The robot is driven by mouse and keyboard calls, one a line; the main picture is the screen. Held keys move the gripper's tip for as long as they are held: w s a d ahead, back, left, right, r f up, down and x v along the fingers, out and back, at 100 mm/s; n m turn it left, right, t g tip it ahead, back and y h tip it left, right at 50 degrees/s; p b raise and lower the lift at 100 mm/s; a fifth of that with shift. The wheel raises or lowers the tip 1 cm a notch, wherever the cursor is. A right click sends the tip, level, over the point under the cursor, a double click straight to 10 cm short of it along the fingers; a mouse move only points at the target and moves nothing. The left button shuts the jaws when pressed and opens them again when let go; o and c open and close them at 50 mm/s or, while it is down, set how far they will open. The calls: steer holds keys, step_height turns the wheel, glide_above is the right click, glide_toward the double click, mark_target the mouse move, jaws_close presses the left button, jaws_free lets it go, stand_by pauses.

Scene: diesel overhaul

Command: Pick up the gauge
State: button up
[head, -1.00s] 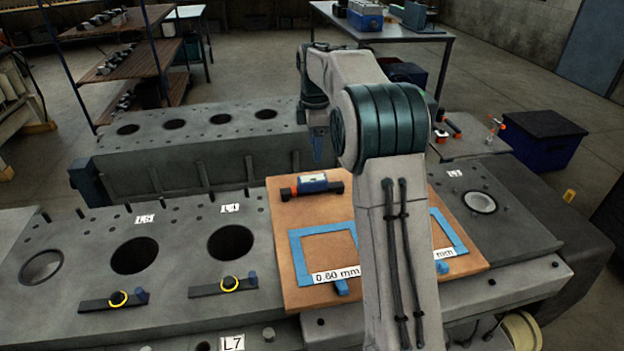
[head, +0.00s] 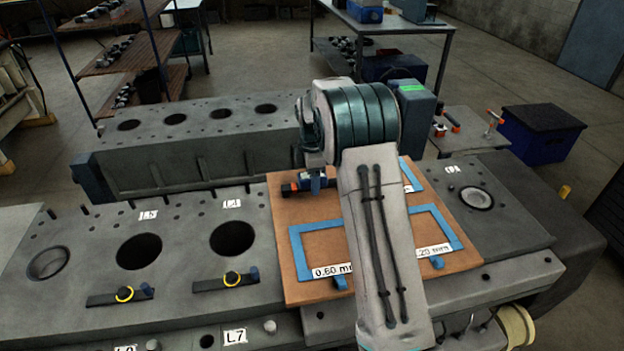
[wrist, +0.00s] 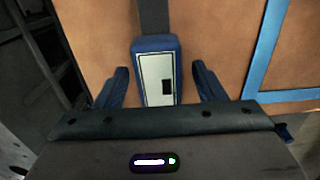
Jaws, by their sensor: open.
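The gauge (head: 304,181) is a blue body with a pale face on a dark bar, lying on the brown board near its far left edge. In the head view my arm hides its right part. In the wrist view the gauge (wrist: 157,78) lies between the two blue fingers of my gripper (wrist: 163,88), with a gap visible on each side. The dark bar runs away from it toward the top of that view. My gripper is open and holds nothing. I cannot tell how far the fingertips are above the board.
The brown board (head: 290,284) carries blue square outlines (head: 300,247) labelled 0.60 mm and .20 mm. Another block (head: 150,165) stands behind.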

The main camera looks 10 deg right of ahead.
steer(key=shift+f, duration=0.95)
steer(key=c, duration=1.1)
steer(key=shift+w, duration=0.1)
steer(key=shift+r, duration=0.1)
